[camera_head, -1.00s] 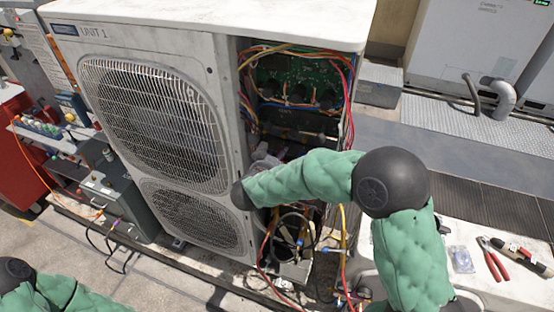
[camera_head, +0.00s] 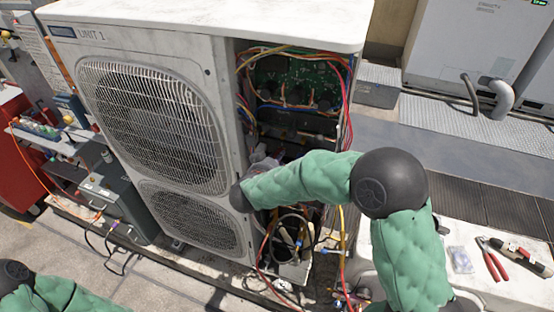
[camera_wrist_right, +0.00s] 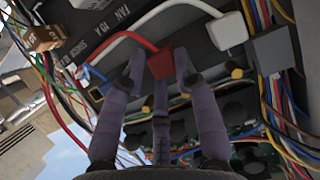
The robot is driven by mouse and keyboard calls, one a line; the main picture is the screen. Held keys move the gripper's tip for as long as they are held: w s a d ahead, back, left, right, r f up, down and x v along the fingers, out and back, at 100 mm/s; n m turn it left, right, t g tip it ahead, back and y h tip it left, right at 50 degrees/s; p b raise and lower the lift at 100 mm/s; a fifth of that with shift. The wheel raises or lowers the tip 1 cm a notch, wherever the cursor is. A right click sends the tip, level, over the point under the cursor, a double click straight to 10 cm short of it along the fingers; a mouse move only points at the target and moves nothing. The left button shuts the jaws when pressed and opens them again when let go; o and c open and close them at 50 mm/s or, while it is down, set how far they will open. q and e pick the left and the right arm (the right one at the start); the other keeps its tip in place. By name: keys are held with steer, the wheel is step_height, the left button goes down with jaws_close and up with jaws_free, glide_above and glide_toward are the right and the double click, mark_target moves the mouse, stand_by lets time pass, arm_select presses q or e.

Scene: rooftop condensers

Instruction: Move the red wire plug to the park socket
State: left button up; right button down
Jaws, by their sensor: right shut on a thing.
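In the right wrist view, the red plug (camera_wrist_right: 160,64) sits between the purple fingertips of my right gripper (camera_wrist_right: 160,82), which is shut on it. The red wire (camera_wrist_right: 118,37) leaves the plug and curves to the left. The plug is in front of a dark box labelled "FAN 1D" (camera_wrist_right: 108,18); I cannot tell whether it touches it. I cannot tell which part is the park socket. In the head view, my right forearm reaches into the open side of UNIT 1 (camera_head: 235,100), and its gripper is mostly hidden. Only part of my left arm shows at lower left.
A white plug (camera_wrist_right: 228,30) on a white wire and a grey block (camera_wrist_right: 271,49) are right of the red plug. A tan connector (camera_wrist_right: 42,38) is at left. Loose coloured wires surround the gripper. Red-handled pliers (camera_head: 492,260) lie on the white surface at right.

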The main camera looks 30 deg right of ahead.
steer(key=shift+a, duration=0.15)
steer(key=shift+s+a+p, duration=0.4)
steer(key=shift+s+a, duration=0.05)
steer(key=shift+a, duration=0.05)
steer(key=shift+s+a+p, duration=0.3)
steer(key=shift+s+a, duration=0.05)
steer(key=shift+s+a, duration=0.1)
steer(key=shift+s+a+p, duration=0.4)
steer(key=shift+a+p, duration=0.05)
steer(key=shift+a, duration=0.05)
stand_by(0.3)
steer(key=shift+s+a+p, duration=1.05)
steer(key=shift+s+a, duration=0.15)
steer(key=shift+a, duration=0.2)
